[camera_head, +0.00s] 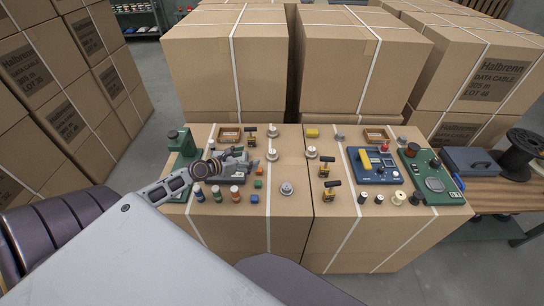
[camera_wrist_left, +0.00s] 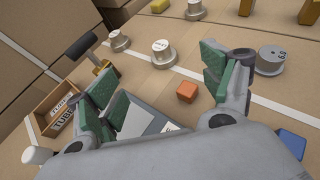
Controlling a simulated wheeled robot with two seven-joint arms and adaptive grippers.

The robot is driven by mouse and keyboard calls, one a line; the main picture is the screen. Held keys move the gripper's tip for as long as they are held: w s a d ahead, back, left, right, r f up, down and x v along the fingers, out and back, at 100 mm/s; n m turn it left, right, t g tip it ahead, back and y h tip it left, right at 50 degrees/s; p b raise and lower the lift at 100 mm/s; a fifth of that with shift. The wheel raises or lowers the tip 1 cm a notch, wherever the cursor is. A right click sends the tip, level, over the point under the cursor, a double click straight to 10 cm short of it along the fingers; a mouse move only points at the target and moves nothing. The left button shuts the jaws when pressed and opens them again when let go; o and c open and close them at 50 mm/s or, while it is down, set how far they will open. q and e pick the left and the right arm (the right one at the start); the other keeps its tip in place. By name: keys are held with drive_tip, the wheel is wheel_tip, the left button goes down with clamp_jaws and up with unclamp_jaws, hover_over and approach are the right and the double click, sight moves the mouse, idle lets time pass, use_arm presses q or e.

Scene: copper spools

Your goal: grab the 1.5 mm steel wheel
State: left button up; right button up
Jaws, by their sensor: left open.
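Several silver steel wheels stand on the carton top. In the head view they are a back wheel (camera_head: 272,131), a middle wheel (camera_head: 272,155), a right wheel (camera_head: 311,152) and a front wheel (camera_head: 287,188). The left wrist view shows the same back wheel (camera_wrist_left: 118,40), middle wheel (camera_wrist_left: 160,52), right wheel (camera_wrist_left: 195,10) and front wheel (camera_wrist_left: 270,60). Their size marks are too small to read surely, so I cannot tell which is 1.5 mm. My left gripper (camera_wrist_left: 158,85) is open and empty, its green-padded fingers apart above the carton, left of the wheels. My right gripper is out of view.
An orange cube (camera_wrist_left: 187,92) lies below the finger gap. A blue device (camera_head: 375,165) and a green device (camera_head: 428,175) stand at the right. Tall cartons (camera_head: 350,65) rise behind.

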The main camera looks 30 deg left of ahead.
sight(272, 152)
use_arm(q)
drive_tip(key=shift+w, duration=0.1)
drive_tip(key=shift+x, duration=4)
drive_tip(key=shift+w+f, duration=0.1)
drive_tip(key=shift+f, duration=0.1)
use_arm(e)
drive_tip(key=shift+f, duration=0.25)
use_arm(q)
drive_tip(key=shift+w+b, duration=0.15)
drive_tip(key=shift+b, duration=0.15)
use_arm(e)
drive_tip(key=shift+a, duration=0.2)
